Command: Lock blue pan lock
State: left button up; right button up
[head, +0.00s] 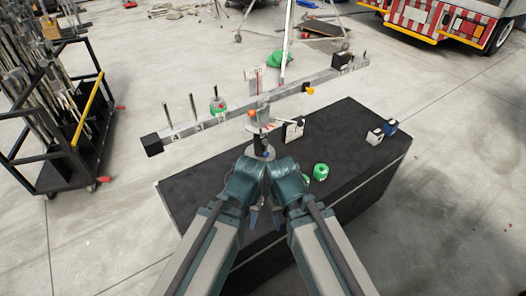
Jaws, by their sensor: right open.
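A long grey beam (290,99) with upright pins lies across a mount with a white-grey round plate (257,154), behind my wrists. A small dark blue part shows at this mount (266,154), just beyond the wrists; it may be the blue pan lock, but it is too small to be sure. My two arms come in from below and meet at the middle.
A black table-like box (350,150) stands under the mount. On it are green rolls (320,172), a white-black block (374,136) and a blue-white block (390,127). A black cart with rods (85,125) is at left. A truck (455,20) is at the back right.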

aim_at(265, 153)
jog(key=l+u, duration=0.1)
jog(key=u, duration=0.4)
jog(key=l+u, duration=0.15)
jog(key=u, duration=0.3)
jog(key=l+u, duration=0.1)
jog(key=u, duration=0.4)
jog(key=k+l+u, duration=0.15)
jog(key=l+u, duration=0.2)
jog(key=l, duration=0.2)
jog(key=k+l+u, duration=0.3)
jog(key=l, duration=0.2)
jog(key=k+l+u, duration=0.15)
jog(key=l+u, duration=0.2)
jog(key=k+l+u, duration=0.45)
jog(key=k+l, duration=1.3)
jog(key=k, duration=0.15)
